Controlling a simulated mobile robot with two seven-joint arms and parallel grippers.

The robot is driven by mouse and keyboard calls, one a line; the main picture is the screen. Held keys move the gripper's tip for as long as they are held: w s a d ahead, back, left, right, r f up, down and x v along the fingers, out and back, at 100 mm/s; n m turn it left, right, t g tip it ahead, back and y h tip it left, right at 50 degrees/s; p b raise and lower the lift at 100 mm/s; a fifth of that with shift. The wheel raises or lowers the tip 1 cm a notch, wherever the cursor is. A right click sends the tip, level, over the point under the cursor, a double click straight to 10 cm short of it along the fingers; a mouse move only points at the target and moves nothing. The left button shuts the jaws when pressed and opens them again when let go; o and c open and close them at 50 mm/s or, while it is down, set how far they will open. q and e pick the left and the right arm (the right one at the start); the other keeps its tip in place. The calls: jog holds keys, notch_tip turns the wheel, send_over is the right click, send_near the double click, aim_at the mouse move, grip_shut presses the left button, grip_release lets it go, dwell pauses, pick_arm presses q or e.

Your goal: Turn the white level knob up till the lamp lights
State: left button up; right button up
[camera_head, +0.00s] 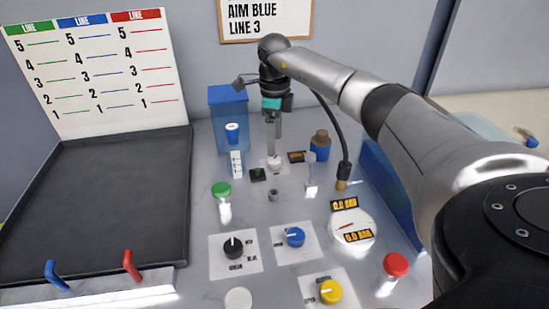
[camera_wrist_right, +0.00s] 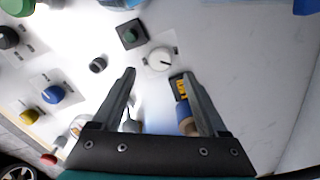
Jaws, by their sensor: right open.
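The white level knob (camera_head: 275,166) stands on a white plate on the bench, directly below my right gripper (camera_head: 273,152). In the right wrist view the white knob (camera_wrist_right: 160,60) shows a dark pointer mark on its right side. My right gripper (camera_wrist_right: 156,74) is open and empty, its fingertips either side of the knob's near edge. I cannot tell whether they touch it. A dark square unit with a green top (camera_head: 258,174), perhaps the lamp, sits left of the knob and looks unlit; it also shows in the wrist view (camera_wrist_right: 130,34). My left gripper is out of view.
A small amber display (camera_head: 296,157) and a blue, brown-topped bottle (camera_head: 320,146) stand close right of the knob. Black (camera_head: 233,247), blue (camera_head: 295,237) and yellow (camera_head: 330,292) knobs sit nearer. A dark mat (camera_head: 100,205) lies left.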

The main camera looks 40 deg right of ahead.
aim_at(274, 159)
notch_tip(274, 159, down, 6)
jog(key=shift+r+b, duration=0.15)
jog(key=shift+b, duration=0.25)
jog(key=shift+c, duration=0.3)
grip_shut()
